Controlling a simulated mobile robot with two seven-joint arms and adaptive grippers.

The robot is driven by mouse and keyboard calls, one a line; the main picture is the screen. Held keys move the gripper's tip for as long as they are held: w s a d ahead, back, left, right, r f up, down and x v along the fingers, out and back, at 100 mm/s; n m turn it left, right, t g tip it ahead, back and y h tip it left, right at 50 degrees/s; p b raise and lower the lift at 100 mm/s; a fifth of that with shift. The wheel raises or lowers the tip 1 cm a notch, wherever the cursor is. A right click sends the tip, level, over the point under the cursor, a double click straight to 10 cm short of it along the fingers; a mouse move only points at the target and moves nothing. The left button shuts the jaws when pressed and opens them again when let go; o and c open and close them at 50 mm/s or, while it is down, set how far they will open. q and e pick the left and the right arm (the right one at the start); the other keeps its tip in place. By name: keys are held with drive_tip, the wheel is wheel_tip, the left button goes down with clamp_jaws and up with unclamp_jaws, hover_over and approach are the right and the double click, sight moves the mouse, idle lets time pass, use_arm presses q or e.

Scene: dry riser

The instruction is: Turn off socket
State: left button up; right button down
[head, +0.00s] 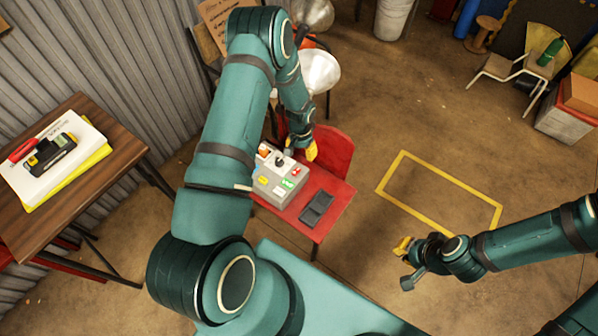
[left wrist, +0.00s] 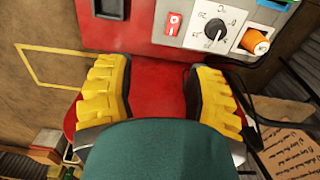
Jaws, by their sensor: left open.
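A grey control box (head: 268,190) stands on a small red table. I cannot tell which of these belongs to the socket, nor the switch's position. My left gripper (head: 302,150) is at the back side of the box. In the left wrist view its yellow fingers (left wrist: 157,75) are spread and empty, short of the panel. My right gripper (head: 405,264) hangs over the floor, far from the box.
The red table (head: 335,205) also bears a dark flat device (head: 316,208). A wooden table (head: 105,135) with papers and a yellow-black tool (head: 50,155) stands at the left. A yellow floor outline (head: 440,175) encloses clear floor. Chairs (head: 530,62) and boxes stand at the back right.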

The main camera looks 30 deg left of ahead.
sight(297, 170)
use_arm(q)
drive_tip(key=f+b, duration=0.1)
drive_tip(key=f, duration=0.3)
drive_tip(key=a+f+b, duration=0.1)
drive_tip(key=f, duration=0.4)
drive_tip(key=f+b, duration=0.1)
drive_tip(key=f, duration=0.4)
drive_tip(key=shift+w+a, duration=0.1)
drive_tip(key=shift+a, duration=0.25)
use_arm(e)
drive_tip(key=x, duration=0.3)
drive_tip(key=shift+d+f, duration=0.2)
drive_tip(key=shift+f, duration=0.15)
use_arm(q)
clamp_jaws()
